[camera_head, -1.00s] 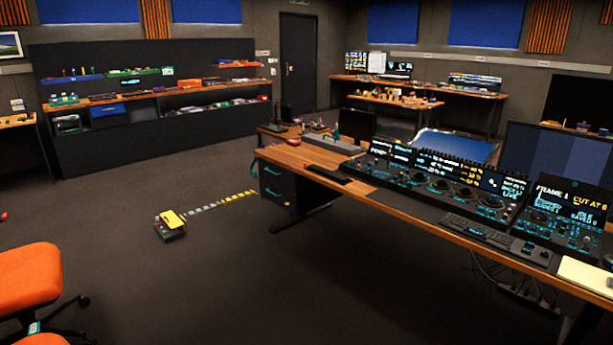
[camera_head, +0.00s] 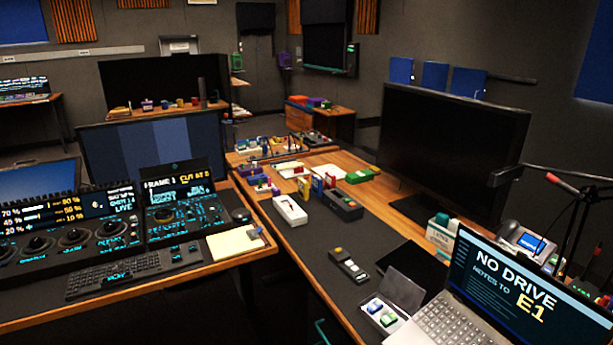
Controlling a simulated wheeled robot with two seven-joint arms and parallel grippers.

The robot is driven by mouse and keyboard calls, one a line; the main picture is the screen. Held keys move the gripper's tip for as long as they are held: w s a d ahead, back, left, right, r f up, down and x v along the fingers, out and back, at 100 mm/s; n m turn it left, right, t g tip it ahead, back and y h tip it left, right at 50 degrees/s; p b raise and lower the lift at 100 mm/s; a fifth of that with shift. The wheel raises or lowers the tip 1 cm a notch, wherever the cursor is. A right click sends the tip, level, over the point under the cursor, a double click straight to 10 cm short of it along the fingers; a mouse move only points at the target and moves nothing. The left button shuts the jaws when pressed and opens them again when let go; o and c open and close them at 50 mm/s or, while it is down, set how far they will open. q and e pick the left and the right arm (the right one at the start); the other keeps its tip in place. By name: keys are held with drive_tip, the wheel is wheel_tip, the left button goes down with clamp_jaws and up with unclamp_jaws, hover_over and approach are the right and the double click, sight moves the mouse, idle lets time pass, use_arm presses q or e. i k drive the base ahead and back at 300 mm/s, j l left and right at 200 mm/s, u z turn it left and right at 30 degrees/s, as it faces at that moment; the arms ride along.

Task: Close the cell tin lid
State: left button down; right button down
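A small light tin (camera_head: 367,314), which looks like the cell tin, sits near the front of the right-hand desk. Its grey lid (camera_head: 405,290) stands open, tilted up at its back right side. Inside are a blue-and-white piece (camera_head: 375,306) and a green-and-white piece (camera_head: 389,319). Neither of my grippers shows in this view.
An open laptop (camera_head: 480,300) stands right beside the tin, with a dark flat pad (camera_head: 416,268) behind. A grey handheld device (camera_head: 347,266) lies to the left. A large monitor (camera_head: 450,150) stands behind. Bare dark desktop (camera_head: 310,245) lies left of the device.

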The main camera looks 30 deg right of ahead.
sight(404, 293)
drive_tip(key=i+z, duration=0.25)
drive_tip(key=z, duration=0.25)
drive_tip(key=i+j+z, duration=0.2)
drive_tip(key=z, duration=0.25)
drive_tip(key=i+j+z, duration=0.2)
drive_tip(key=z, duration=0.3)
drive_tip(key=i+j+z, duration=0.15)
drive_tip(key=j+z, duration=0.35)
drive_tip(key=i+j+z, duration=0.1)
drive_tip(key=j+z, duration=0.15)
drive_tip(key=z, duration=0.25)
